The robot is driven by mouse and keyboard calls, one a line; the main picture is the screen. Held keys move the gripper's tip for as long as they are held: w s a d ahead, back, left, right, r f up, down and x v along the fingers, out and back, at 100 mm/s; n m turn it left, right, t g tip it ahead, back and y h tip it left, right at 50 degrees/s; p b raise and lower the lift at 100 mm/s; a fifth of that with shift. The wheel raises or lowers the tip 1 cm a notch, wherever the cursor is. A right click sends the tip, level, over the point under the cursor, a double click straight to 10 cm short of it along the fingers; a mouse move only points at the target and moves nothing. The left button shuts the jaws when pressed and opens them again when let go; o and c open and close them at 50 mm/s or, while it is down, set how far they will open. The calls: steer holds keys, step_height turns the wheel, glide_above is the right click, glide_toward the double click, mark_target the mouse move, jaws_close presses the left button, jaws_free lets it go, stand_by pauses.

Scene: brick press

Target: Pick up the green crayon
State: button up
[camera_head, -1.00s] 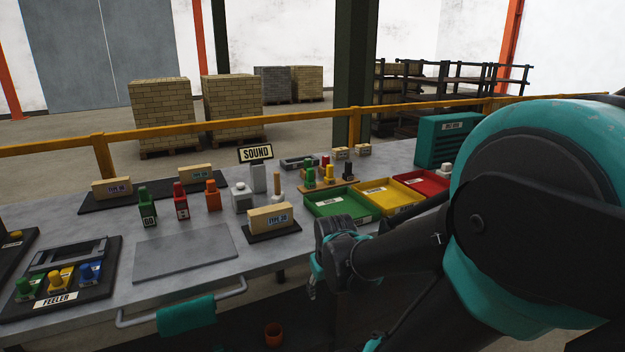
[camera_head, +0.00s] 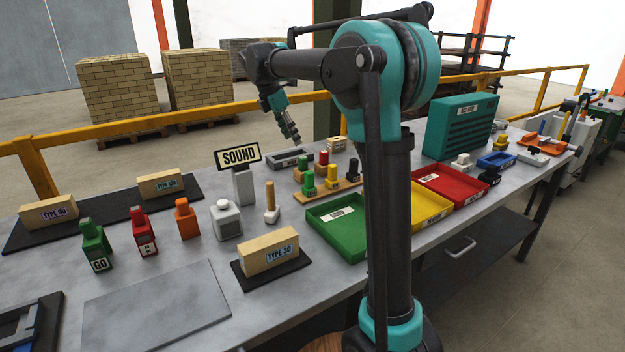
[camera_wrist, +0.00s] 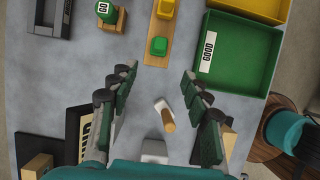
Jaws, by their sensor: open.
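A short green block-shaped piece, which looks like the green crayon (camera_head: 307,186), stands in a wooden rack (camera_head: 343,187) beside yellow and black ones. In the wrist view the green crayon (camera_wrist: 158,46) is seen from above on the wooden rack (camera_wrist: 155,60), just beyond my fingertips. My gripper (camera_head: 294,136) hangs above the table, behind and above the rack in the head view. In the wrist view my gripper (camera_wrist: 159,70) has its fingers wide apart, with nothing between them. The crayon is apart from both fingers.
A green tray (camera_head: 350,247) lies right of the rack, with yellow and red trays beyond. A wooden-handled stamp (camera_head: 271,205) and the SOUND sign (camera_head: 238,156) stand nearby on the left. A yellow rail (camera_head: 90,140) runs behind the table.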

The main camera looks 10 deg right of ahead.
glide_toward(309, 172)
steer(key=x, duration=0.5)
steer(key=shift+w+a+f, duration=0.15)
steer(key=shift+w, duration=0.2)
steer(key=shift+s+x, duration=0.1)
steer(key=shift+x, duration=1.25)
steer(key=shift+s+x, duration=0.15)
steer(key=shift+x, duration=1.2)
jaws_close()
